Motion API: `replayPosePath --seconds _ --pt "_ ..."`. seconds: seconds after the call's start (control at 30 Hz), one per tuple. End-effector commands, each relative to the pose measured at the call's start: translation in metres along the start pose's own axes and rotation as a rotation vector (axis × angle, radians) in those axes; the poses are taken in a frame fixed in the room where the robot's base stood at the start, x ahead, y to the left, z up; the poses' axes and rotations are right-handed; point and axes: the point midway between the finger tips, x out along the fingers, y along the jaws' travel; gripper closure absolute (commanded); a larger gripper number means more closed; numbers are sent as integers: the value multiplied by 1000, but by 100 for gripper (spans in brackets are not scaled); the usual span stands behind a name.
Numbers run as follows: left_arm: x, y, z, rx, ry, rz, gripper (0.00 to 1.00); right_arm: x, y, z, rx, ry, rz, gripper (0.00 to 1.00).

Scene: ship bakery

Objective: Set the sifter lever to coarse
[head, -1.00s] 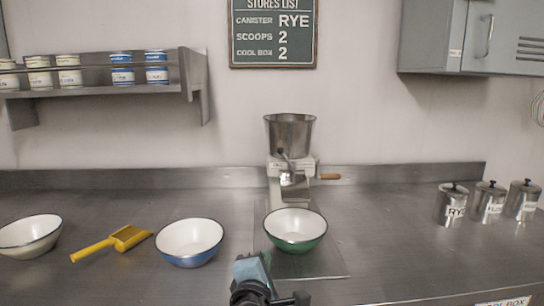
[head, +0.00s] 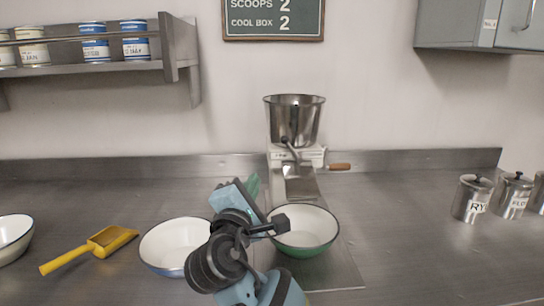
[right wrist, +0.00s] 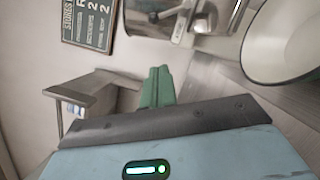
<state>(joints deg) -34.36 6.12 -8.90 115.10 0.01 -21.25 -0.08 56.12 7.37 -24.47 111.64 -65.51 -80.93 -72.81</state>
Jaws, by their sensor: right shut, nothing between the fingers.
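The sifter (head: 295,122), a steel hopper on a pale body, stands at the back of the counter in the head view. A small lever with a dark knob (head: 285,141) shows at its front, below the hopper; I cannot read its setting. A crank with a wooden handle (head: 339,167) sticks out to the right. My right gripper (head: 253,186) is shut and empty, its green fingertips left of the sifter's spout and lower than the lever, apart from it. In the right wrist view the shut fingers (right wrist: 157,88) point up towards the sifter (right wrist: 150,17). My left gripper is not in view.
A green bowl (head: 304,250) sits under the spout, close right of my right arm. A blue bowl (head: 165,263) is partly behind my wrist. A yellow scoop (head: 85,252) lies farther left. Steel canisters (head: 472,198) stand right. The counter between sifter and canisters is clear.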

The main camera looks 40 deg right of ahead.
Motion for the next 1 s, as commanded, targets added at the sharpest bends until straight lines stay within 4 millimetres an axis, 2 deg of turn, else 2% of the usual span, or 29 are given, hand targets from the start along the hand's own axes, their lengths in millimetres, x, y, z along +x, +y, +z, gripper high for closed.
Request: replayPosePath --seconds 0.17,0.63,0.8,1.0 --pt "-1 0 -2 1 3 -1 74 17 0 1 -1 -3 0 100" --pt "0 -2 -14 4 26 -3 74 102 1 2 0 -4 -1 100" --pt "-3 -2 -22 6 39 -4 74 118 2 20 2 -3 0 100" --pt "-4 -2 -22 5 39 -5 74 126 0 28 1 -1 0 100"
